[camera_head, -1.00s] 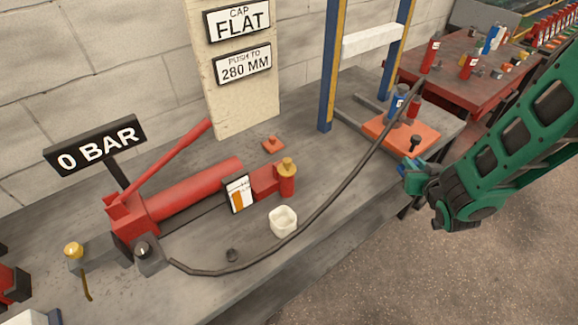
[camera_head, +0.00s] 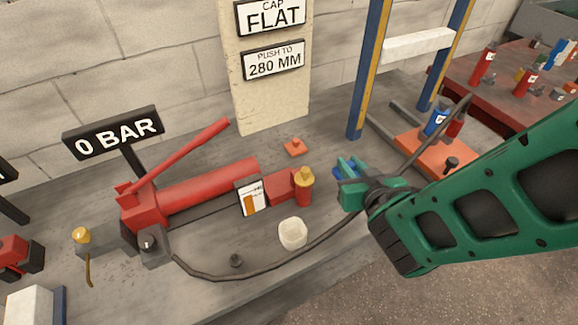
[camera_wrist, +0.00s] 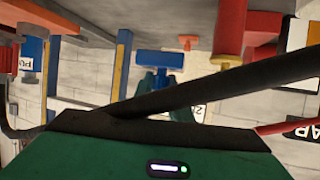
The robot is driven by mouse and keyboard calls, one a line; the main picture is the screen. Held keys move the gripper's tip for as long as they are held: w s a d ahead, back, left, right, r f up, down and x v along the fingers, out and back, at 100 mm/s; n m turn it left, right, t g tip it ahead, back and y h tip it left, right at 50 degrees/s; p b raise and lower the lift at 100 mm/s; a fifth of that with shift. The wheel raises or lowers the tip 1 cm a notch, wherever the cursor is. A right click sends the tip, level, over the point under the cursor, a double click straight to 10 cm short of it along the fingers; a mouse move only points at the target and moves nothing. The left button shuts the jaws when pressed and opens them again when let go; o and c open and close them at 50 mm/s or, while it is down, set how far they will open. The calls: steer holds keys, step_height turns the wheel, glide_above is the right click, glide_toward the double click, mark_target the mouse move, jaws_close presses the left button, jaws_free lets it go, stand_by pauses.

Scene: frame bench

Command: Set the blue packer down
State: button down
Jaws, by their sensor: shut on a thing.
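My gripper (camera_head: 352,183) is shut on a blue packer (camera_head: 345,166) and holds it over the right part of the grey bench, between the red ram and the blue and yellow frame. In the wrist view the packer (camera_wrist: 165,58) shows as a blue block with wider ends, gripped between the green fingers (camera_wrist: 158,84). The fingers hide part of it. The bench (camera_head: 330,130) is below; I cannot tell the exact height of the packer above it.
A red pump and ram (camera_head: 205,185) lie left of the gripper. A white cup (camera_head: 292,233) and a black hose (camera_head: 235,277) are at the front. An orange plate (camera_head: 440,158) with blue and red cylinders is right. Bare bench lies behind the gripper, beside a small orange piece (camera_head: 295,147).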

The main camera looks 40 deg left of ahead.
steer(key=w+f, duration=0.2)
steer(key=w, duration=0.1)
steer(key=w+d+f, duration=0.1)
steer(key=w+f, duration=0.1)
steer(key=w, duration=0.2)
steer(key=w+d+f, duration=0.1)
steer(key=w+f, duration=0.2)
steer(key=w, duration=0.1)
steer(key=shift+w, duration=0.1)
steer(key=shift+a+f, duration=0.1)
steer(key=shift+f, duration=1.95)
steer(key=shift+f, duration=0.1)
steer(key=c, duration=1.6)
jaws_free()
